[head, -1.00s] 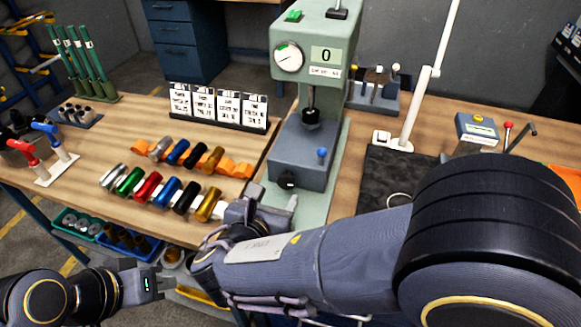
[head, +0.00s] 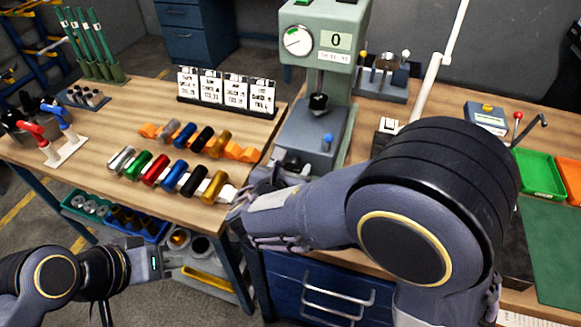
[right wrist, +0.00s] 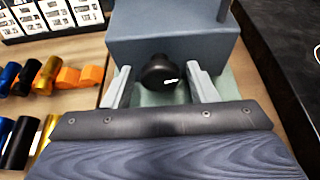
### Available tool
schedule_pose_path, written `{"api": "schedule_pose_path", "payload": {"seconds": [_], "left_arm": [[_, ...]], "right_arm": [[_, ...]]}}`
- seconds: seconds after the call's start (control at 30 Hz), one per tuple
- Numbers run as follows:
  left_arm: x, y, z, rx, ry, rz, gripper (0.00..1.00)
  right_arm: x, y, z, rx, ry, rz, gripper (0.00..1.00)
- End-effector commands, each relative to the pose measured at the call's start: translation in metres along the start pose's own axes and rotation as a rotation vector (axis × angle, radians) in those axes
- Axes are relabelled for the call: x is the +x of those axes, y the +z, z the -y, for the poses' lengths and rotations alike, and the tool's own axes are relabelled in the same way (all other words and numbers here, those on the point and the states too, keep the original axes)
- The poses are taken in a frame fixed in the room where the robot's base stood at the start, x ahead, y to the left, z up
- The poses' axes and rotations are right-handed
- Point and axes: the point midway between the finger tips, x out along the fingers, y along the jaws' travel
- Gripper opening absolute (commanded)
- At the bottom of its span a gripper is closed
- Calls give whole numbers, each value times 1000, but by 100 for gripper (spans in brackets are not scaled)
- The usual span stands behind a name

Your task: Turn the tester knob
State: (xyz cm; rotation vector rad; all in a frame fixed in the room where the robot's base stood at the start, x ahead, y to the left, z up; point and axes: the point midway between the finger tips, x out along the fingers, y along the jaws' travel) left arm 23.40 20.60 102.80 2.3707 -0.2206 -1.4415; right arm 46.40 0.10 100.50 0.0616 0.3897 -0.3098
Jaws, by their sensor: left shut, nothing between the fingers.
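The tester (head: 325,25) is a pale green press-like machine with a dial, a display reading 0 and a grey base block (head: 303,130). Its black round knob (right wrist: 158,74) with a small white mark sits on the front of the base in the right wrist view. My right gripper (right wrist: 159,86) is open, with one pale finger on each side of the knob and visible gaps to it. My left gripper (head: 165,262) is shut and empty, low at the left, away from the tester.
Several coloured cylinders (head: 172,176) lie on the bench left of the tester, with white cards (head: 226,91) behind them. Green and orange trays (head: 540,174) are at the right.

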Motion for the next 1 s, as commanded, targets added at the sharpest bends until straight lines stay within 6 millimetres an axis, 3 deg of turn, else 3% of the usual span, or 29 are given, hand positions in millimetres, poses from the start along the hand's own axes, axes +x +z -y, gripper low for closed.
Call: {"api": "schedule_pose_path", "payload": {"seconds": [0.03, 0.27, 0.6, 0.9, 0.93, 1.0], "left_arm": [[0, 0, 0, 0, 0, 0, 0], [0, 0, 0, 0, 0, 0, 0], [25, 13, 11, 0, 0, 0, 0], [22, 11, 10, 0, 0, 0, 0], [22, 11, 10, 0, 0, 0, 0], [22, 11, 10, 0, 0, 0, 0]], "right_arm": [[0, 0, 0, 0, 0, 0, 45], [0, 0, 0, 0, 0, 0, 17], [2, -4, 2, 116, 47, 1, 17], [0, 0, 2, 128, 53, 0, 17], [0, 0, 2, 128, 52, 0, 44], [0, 0, 2, 128, 52, 0, 53]]}}
